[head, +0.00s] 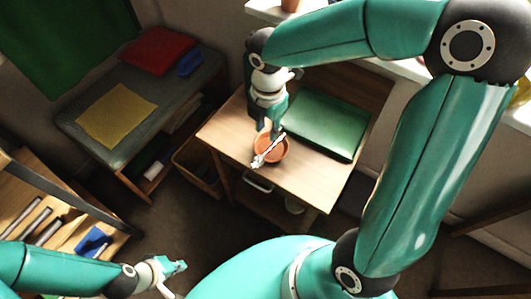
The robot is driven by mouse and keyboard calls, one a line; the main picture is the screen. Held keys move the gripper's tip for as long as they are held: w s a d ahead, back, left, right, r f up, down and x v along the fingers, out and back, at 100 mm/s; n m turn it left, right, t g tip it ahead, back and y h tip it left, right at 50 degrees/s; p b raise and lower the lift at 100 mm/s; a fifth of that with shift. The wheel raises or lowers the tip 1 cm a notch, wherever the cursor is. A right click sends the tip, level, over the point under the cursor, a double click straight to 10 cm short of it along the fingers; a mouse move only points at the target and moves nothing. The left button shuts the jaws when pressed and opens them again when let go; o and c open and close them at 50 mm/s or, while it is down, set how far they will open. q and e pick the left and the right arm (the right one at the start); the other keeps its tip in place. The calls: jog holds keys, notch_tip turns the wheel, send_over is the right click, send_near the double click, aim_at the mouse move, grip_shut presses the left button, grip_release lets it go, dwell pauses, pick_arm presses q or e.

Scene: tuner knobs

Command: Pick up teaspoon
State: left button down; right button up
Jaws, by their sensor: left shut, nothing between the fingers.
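A small silvery teaspoon (266,153) lies slanted across a round terracotta dish (283,152) on the small wooden table. Its lower end reaches past the dish's near rim. My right gripper (269,132) points down over the dish, with its fingertips close to the spoon's upper end. I cannot tell whether the fingers touch or grip the spoon. My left gripper (180,267) is shut and empty, low in the view and far from the table.
A green flat case (315,126) lies on the wooden table (303,181) right of the dish. A grey bench at left holds a yellow cloth (115,112), a red folded item (158,50) and a blue object (190,62). A tool rack (60,215) stands at lower left.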

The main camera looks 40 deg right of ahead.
aim_at(269, 148)
notch_tip(269, 148, down, 3)
jog(key=shift+r, duration=0.1)
jog(key=shift+s+d+f+b, duration=0.15)
jog(key=shift+f+b, duration=0.6)
jog(key=shift+f, duration=1.9)
jog(key=shift+c, duration=0.3)
grip_shut()
